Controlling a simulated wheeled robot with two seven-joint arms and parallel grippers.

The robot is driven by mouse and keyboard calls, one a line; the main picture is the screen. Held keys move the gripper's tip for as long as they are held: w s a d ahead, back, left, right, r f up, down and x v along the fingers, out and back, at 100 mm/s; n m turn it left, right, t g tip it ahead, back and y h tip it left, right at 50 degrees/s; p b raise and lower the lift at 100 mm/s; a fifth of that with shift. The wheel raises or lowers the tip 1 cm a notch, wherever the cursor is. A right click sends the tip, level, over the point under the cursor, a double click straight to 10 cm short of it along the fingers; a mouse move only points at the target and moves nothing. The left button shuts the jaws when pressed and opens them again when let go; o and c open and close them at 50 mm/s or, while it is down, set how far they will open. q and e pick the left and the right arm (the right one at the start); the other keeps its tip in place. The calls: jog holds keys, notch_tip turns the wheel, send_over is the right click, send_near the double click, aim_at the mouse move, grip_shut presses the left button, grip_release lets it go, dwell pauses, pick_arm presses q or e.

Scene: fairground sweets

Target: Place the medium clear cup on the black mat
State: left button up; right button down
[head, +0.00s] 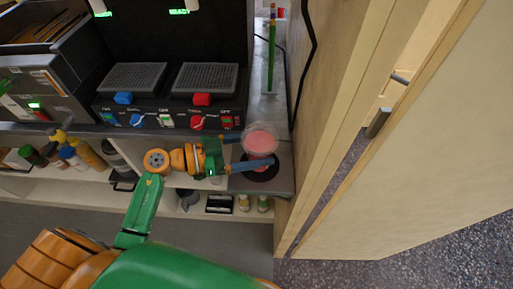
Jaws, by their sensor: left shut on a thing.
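A clear cup (260,141) with pink contents is at the right end of the counter in the head view. My left gripper (256,150) comes in from the left, its two blue fingers on either side of the cup, shut on it. The round black mat (262,175) shows just below and behind the cup, partly covered by the cup and the lower finger. The cup's lower part overlaps the mat in the picture. I cannot tell whether its base touches the mat. My right gripper is not in view.
A black machine with two grey grilles (133,78) and blue and red knobs stands left of the cup. A green stick-like item (271,55) stands behind. A pale wooden panel (405,150) closes off the right side. Bottles (88,153) sit on the shelf below.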

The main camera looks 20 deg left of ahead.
pick_arm(q)
jog(key=o, duration=0.8)
jog(key=shift+f, duration=0.1)
jog(key=shift+o, duration=0.2)
jog(key=shift+s, duration=0.1)
jog(key=b+v, duration=0.1)
jog(key=v, duration=1.1)
jog(key=shift+b, duration=0.35)
